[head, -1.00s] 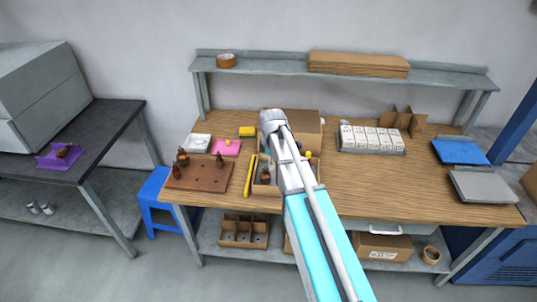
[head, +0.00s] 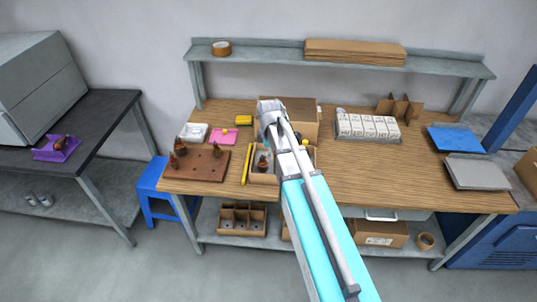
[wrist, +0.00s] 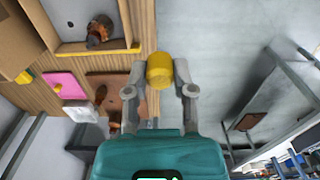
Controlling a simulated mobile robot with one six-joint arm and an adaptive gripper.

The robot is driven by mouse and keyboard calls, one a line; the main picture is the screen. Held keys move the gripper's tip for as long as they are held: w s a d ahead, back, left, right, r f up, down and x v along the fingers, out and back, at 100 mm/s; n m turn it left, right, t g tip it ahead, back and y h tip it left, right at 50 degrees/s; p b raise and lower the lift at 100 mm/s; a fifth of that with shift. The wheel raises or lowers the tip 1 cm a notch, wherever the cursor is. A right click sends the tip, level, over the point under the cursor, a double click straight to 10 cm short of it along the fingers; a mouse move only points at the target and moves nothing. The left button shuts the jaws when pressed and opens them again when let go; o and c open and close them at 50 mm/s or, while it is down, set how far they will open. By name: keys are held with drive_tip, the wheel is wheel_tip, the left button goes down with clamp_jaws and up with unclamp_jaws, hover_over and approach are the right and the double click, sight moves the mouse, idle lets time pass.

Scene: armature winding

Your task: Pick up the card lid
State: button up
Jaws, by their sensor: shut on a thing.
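My gripper (wrist: 160,82) is shut on a yellow cylindrical piece (wrist: 160,70), gripped between its two fingertips in the wrist view. I cannot tell whether this piece belongs to the card lid; no separate lid can be made out for certain. In the head view my arm reaches over the bench and hides the fingertips and what they hold. An open card box (head: 262,178) stands beside and partly behind my arm, with a dark copper-coloured part (head: 263,162) inside; the part also shows in the wrist view (wrist: 98,32). A larger card box (head: 303,112) stands behind my wrist.
On the wooden bench (head: 355,180), a brown board (head: 200,166) with several parts and a yellow stick (head: 247,164) lie left. A tray of white boxes (head: 367,126), a blue tray (head: 456,139) and a grey tray (head: 477,173) lie right. A shelf (head: 270,53) runs behind.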

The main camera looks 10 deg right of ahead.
wheel_tip(320, 180, down, 5)
drive_tip(key=b, duration=0.4)
drive_tip(key=shift+r+b, duration=0.1)
drive_tip(key=shift+b, duration=0.25)
drive_tip(key=shift+a, duration=0.15)
drive_tip(key=shift+a, duration=0.25)
